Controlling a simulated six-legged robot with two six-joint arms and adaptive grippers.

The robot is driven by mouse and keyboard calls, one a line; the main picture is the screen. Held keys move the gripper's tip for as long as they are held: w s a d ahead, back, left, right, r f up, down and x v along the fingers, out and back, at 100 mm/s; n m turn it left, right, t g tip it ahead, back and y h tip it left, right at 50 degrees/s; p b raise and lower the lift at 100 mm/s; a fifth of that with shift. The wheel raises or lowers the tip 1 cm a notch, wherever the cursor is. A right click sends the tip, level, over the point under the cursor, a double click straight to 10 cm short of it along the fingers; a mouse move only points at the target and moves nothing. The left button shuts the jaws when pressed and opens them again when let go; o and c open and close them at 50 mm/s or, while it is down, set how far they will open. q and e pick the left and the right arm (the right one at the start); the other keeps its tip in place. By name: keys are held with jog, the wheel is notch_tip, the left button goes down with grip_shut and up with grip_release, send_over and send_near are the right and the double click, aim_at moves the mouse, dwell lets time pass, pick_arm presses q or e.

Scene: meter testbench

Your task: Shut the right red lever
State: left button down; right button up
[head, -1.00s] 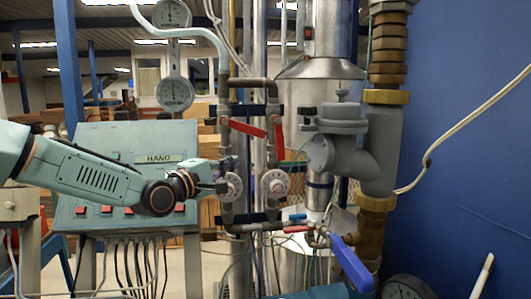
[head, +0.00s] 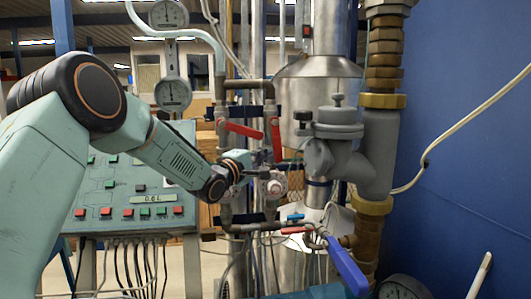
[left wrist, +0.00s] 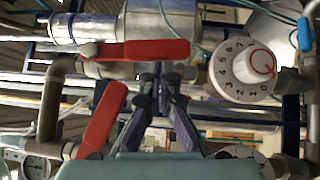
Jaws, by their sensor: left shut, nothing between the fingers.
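The right red lever (head: 276,138) hangs downward along its vertical pipe in the head view. In the left wrist view it is the level red handle (left wrist: 150,50), lying along a pipe and pointing towards the dial. The left red lever (head: 240,128) slants down to the right across the gap between the pipes; it shows diagonally in the left wrist view (left wrist: 101,120). My left gripper (head: 264,160) is shut and empty, close to the right lever's lower end. Its fingertips (left wrist: 163,76) appear just beside that lever; I cannot tell whether they touch. My right gripper is not in view.
A white numbered dial (left wrist: 243,69) sits beyond the right lever's end. A blue-handled valve (head: 348,266) and a small red handle (head: 294,230) are below. A grey valve body (head: 340,135) stands to the right. The control panel (head: 150,213) is at left.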

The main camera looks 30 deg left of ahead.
pick_arm(q)
jog(key=shift+d+n+t+b, duration=0.3)
jog(key=shift+b, duration=0.45)
